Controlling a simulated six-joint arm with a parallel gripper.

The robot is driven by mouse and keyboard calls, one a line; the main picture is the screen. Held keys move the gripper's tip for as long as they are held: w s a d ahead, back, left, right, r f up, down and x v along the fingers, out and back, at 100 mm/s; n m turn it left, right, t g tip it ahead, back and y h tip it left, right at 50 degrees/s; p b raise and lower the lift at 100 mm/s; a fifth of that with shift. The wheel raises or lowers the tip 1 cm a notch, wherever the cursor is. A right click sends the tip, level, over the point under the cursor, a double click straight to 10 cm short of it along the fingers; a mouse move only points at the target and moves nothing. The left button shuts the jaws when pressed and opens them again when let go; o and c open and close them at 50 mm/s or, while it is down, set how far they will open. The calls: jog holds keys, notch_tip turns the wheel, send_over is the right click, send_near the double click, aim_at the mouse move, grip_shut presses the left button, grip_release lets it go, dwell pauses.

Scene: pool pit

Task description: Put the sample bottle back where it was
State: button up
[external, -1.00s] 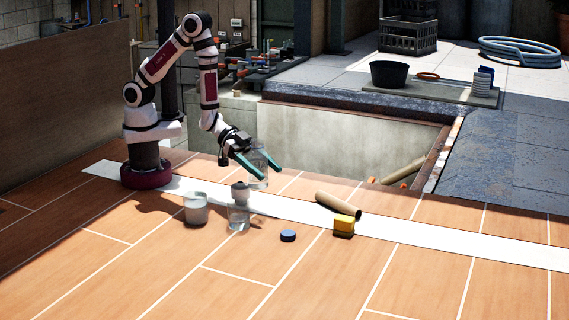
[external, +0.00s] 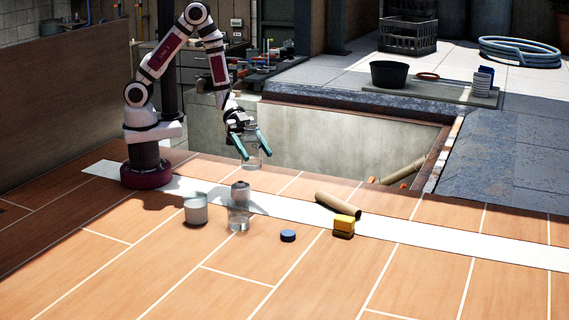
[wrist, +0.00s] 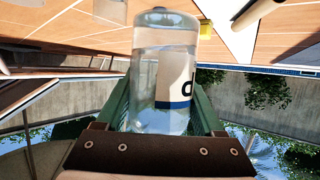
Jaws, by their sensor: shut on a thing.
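The sample bottle (external: 252,148) is clear, with liquid inside and a white, dark-lettered label that shows in the wrist view (wrist: 165,75). My gripper (external: 252,146) is shut on it, one green finger on each side. The bottle hangs in the air above the far edge of the wooden deck, with the pit behind it in the external view. In the wrist view it fills the middle between my fingers.
On the deck stand a grey-white cup (external: 195,209) and a clear container with a grey top (external: 239,208). A blue cap (external: 288,236), a yellow block (external: 344,224) and a cardboard tube (external: 338,204) lie to the right. The open pit (external: 345,145) is behind. The front deck is clear.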

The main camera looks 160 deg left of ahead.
jog(key=shift+s+a+f, duration=0.7)
jog(key=shift+a+f, duration=0.85)
jog(key=shift+f, duration=0.15)
jog(key=shift+s+a+f, duration=0.75)
jog(key=shift+a+f, duration=0.85)
jog(key=shift+f, duration=0.15)
jog(key=shift+s+a+f, duration=0.7)
jog(key=shift+a+f, duration=0.85)
jog(key=shift+f, duration=0.15)
jog(key=shift+f, duration=0.1)
jog(key=o, duration=1.5)
jog(key=shift+s+r, duration=0.2)
jog(key=v, duration=1.1)
jog(key=shift+s, duration=0.25)
jog(key=shift+d+r, duration=0.15)
